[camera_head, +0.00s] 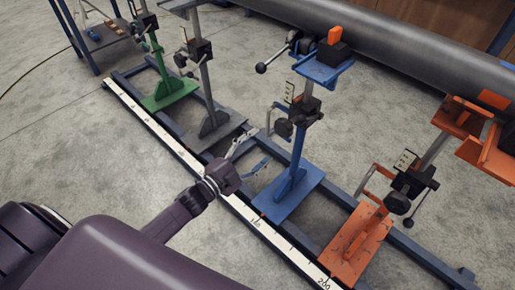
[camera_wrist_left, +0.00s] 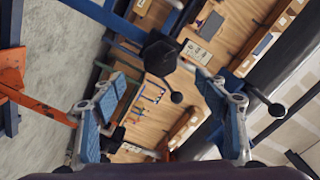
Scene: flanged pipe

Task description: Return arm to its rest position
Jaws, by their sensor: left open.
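My left arm reaches in from the lower left of the head view. Its left gripper (camera_head: 258,149) is open and empty, just left of the blue stand (camera_head: 296,165), low over the rail. I cannot tell whether it touches the stand. In the left wrist view the two blue-padded fingers (camera_wrist_left: 162,88) are spread wide with nothing held between them. The blue stand's black knob and ball-ended handle (camera_wrist_left: 160,53) appear beyond the fingers. My right gripper is not in view.
An orange stand (camera_head: 355,240) is at the right, and green (camera_head: 165,85) and grey (camera_head: 213,115) stands are at the left. A scaled rail (camera_head: 180,150) runs in front. A large dark pipe (camera_head: 400,45) lies behind. Bare concrete floor (camera_head: 60,140) is open at the left.

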